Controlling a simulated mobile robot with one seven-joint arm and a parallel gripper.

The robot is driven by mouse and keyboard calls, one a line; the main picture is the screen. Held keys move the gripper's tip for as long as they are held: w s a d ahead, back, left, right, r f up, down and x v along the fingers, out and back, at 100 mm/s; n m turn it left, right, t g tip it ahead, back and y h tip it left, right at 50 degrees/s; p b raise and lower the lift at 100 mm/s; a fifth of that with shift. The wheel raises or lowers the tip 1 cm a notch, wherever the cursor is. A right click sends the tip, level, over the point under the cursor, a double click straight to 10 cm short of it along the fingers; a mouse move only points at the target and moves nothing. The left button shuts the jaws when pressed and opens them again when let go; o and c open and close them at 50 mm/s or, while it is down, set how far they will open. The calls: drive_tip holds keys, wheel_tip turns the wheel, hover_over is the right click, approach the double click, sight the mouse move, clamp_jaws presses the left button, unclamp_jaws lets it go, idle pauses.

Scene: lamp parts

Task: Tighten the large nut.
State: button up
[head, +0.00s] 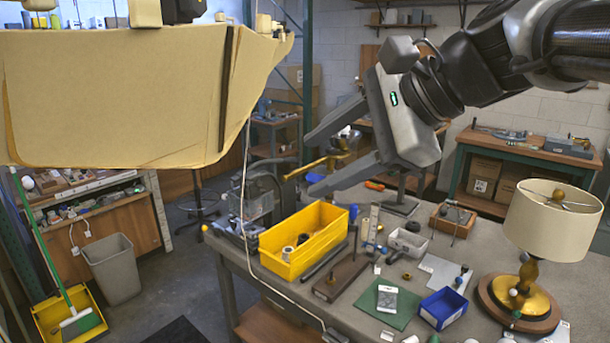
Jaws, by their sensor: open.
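My gripper (314,165) is raised above the back left of the workbench, its two long grey fingers spread wide and pointing left. A brass-coloured piece (322,163) shows between the fingers; I cannot tell whether it is between them or behind. A table lamp with a cream shade (553,222) stands upright at the bench's right, apart from my gripper. Its round base (530,303) is wood and brass. I cannot pick out the large nut for certain. A small dark round part (407,276) lies on the bench near the middle.
The workbench (458,248) holds a yellow bin (331,222) with small parts, a blue bin (443,308), a green mat (370,304) and several loose tools. A large cardboard-like sheet (110,95) hangs at upper left. Open floor lies left of the bench.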

drive_tip(key=shift+s+d+f+n+h, duration=0.25)
drive_tip(key=shift+s+f+n, duration=0.1)
drive_tip(key=shift+f, duration=0.3)
drive_tip(key=shift+s+d+f+n+h, duration=0.15)
drive_tip(key=shift+s+f+n+h, duration=0.15)
drive_tip(key=shift+f, duration=0.35)
